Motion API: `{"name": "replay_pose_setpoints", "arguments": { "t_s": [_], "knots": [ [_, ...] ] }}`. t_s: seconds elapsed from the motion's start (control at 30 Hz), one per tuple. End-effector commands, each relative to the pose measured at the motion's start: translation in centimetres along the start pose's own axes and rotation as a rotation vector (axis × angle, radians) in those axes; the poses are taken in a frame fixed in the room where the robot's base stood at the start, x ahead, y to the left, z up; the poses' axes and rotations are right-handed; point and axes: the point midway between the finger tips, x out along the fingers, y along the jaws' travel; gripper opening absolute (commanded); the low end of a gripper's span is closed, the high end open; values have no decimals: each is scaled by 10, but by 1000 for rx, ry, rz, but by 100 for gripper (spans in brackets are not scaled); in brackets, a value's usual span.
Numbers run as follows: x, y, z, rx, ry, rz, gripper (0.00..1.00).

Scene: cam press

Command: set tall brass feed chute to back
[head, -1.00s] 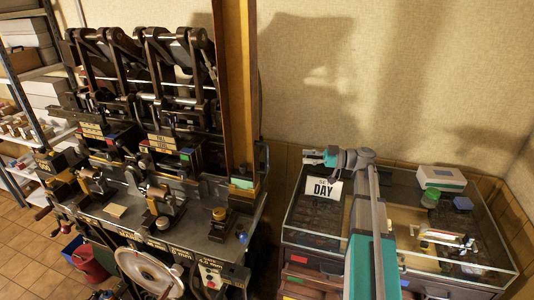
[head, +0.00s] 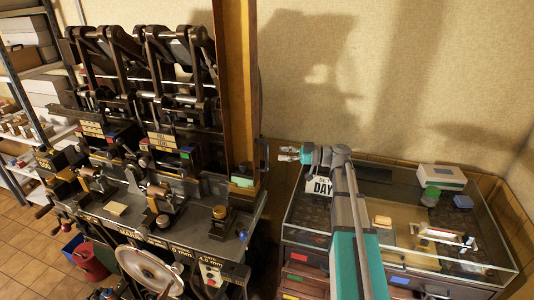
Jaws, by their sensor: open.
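The tall brass feed chute (head: 243,90) stands upright at the right end of the press, its top beyond the picture's upper edge. A dark upright side (head: 221,80) runs along its left. A dark bracket-like handle (head: 264,158) sticks out low on its right side. My gripper (head: 282,153) is open and seems empty, small in the head view, just right of this handle, with a gap in the picture. I cannot tell their difference in depth. The chute's position setting cannot be read here.
The press (head: 150,110) with its dark linkages and flywheel (head: 150,270) fills the left. The wall behind is bare.

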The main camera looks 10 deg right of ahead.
Motion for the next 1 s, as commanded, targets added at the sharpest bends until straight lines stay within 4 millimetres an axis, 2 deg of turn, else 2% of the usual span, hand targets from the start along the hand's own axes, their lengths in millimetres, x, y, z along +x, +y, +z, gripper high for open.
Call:
{"name": "replay_pose_setpoints", "arguments": {
  "t_s": [0.2,0.4,0.87,0.9,1.0],
  "knots": [
    [32,-1,0,0,0,-2,57],
    [51,0,0,0,0,-2,57],
    [59,0,0,0,0,0,57],
    [59,0,0,0,0,0,55],
    [59,0,0,0,0,0,36]
  ]
}}
